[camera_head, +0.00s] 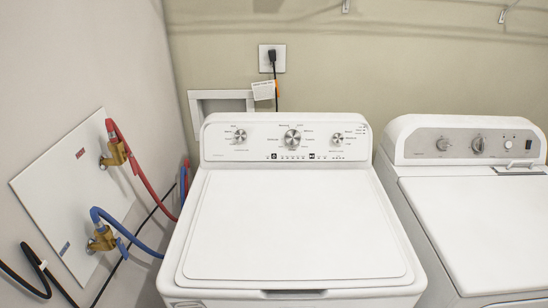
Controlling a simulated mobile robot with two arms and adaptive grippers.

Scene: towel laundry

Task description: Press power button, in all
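A white top-load washer (187,262) stands in the middle of the head view with its lid (290,225) shut. Its control panel (265,145) at the back carries three silver knobs, with the large one (292,138) in the middle. A row of small dark marks or buttons (290,156) runs below the middle knob. They are too small to read, so I cannot tell which one is the power button. Neither of my grippers shows in the head view.
A second white machine (480,235) stands close on the right, with a grey panel (420,152). A wall plate (60,180) with red (133,160) and blue hoses (130,232) is on the left wall. A plugged outlet (264,58) is on the back wall.

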